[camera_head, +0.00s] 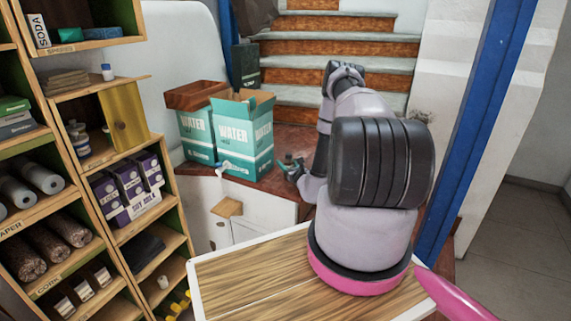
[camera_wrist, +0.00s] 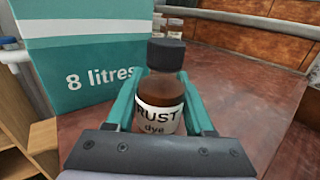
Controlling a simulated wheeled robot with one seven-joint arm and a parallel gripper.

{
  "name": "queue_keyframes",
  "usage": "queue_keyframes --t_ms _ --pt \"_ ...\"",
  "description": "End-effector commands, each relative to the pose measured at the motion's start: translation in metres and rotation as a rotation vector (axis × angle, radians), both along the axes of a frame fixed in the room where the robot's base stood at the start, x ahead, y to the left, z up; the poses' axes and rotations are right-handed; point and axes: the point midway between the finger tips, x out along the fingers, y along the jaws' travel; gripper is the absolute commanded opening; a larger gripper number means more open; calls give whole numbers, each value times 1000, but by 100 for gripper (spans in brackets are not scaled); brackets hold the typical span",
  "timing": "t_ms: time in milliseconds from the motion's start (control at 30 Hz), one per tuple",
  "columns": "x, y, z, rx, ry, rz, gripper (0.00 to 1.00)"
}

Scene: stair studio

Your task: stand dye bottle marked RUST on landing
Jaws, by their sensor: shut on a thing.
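The RUST dye bottle (camera_wrist: 160,100) is brown with a black cap and a white label. It is upright between the teal fingers of my gripper (camera_wrist: 163,104) in the wrist view, and my gripper is shut on it. Its base is hidden, so I cannot tell whether it touches the landing. The landing (camera_wrist: 235,82) is a reddish-brown surface around and behind the bottle. In the head view my gripper (camera_head: 291,167) is at the landing (camera_head: 292,141), right of the water boxes; the bottle is too small to make out there.
A teal water carton (camera_head: 246,135) stands close left of my gripper, with a second carton (camera_head: 198,134) beside it. Stairs (camera_head: 330,68) rise behind. Shelves (camera_head: 95,170) fill the left, and a blue post (camera_head: 485,130) stands right. The landing right of the bottle looks clear.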

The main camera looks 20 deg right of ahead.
Motion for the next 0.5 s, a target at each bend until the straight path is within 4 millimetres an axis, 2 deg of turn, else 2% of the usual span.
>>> queue_keyframes --t_ms 167,200,233,267,500 --pt "0 0 -3 0 0 0 0" --pt "0 0 -2 0 0 0 68" --pt "0 0 -2 0 0 0 80" --pt "0 0 -2 0 0 0 83" --pt "0 0 -2 0 1 0 83"
